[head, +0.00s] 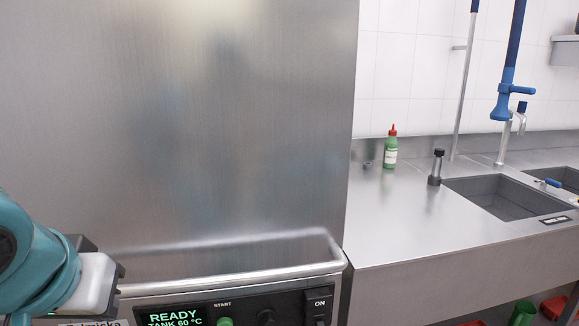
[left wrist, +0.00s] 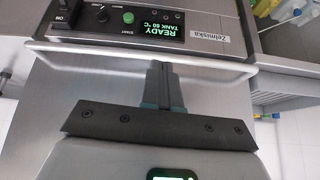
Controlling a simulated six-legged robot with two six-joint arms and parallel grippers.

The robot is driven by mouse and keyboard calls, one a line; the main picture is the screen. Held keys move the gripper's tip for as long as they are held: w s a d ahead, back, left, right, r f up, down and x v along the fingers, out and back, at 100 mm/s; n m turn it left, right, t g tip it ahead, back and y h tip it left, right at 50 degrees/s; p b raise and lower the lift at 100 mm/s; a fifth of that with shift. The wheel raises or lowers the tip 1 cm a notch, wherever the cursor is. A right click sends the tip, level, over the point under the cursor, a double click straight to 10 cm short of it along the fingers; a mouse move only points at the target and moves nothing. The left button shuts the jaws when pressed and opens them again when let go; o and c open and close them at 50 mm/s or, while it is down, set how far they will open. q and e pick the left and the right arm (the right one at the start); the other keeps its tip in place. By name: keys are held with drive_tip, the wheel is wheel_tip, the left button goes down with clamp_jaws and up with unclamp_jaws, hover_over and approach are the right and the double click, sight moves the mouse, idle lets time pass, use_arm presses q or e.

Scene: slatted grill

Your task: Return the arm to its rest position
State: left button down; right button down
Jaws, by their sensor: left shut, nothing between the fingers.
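My left arm (head: 45,262), teal with a white and dark wrist part, comes in at the lower left of the head view, in front of the steel machine (head: 200,130). My left gripper's fingers do not show clearly there. In the left wrist view the left gripper (left wrist: 161,72) is shut and empty, its dark fingers side by side. They point toward the machine's front, just below its control panel (left wrist: 140,24), which appears upside down. Whether the fingertips touch the front edge I cannot tell. My right gripper is in neither view.
The panel has a green-lit display (head: 174,318) reading READY and TANK 60 °C. A steel counter (head: 400,225) at the right holds a green bottle (head: 390,152), a pepper mill-like cylinder (head: 436,168) and a sink (head: 505,198). A blue spray tap (head: 507,90) hangs above.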

use_arm(q)
drive_tip(key=w+d+f+m+g+h+p, duration=0.1)
drive_tip(key=w+d+f+p, duration=0.2)
drive_tip(key=f, duration=0.5)
drive_tip(key=w+d+f+m+g+h+p, duration=0.1)
drive_tip(key=w+d+f+g, duration=0.2)
drive_tip(key=f, duration=0.5)
drive_tip(key=w+d+f+m+h+p, duration=0.1)
drive_tip(key=w+d+f, duration=0.2)
drive_tip(key=d+f, duration=0.35)
drive_tip(key=s+a+f+n+g+h+p, duration=0.1)
drive_tip(key=s+f+p, duration=0.1)
drive_tip(key=s+f, duration=0.6)
drive_tip(key=s+f+n+h+p, duration=0.1)
drive_tip(key=s+f+n+p, duration=0.1)
drive_tip(key=s+f, duration=0.6)
wheel_tip(320, 180, down, 7)
drive_tip(key=shift+s+a+r+g+p, duration=0.15)
drive_tip(key=shift+a+g+p, duration=0.25)
drive_tip(key=shift+p, duration=0.45)
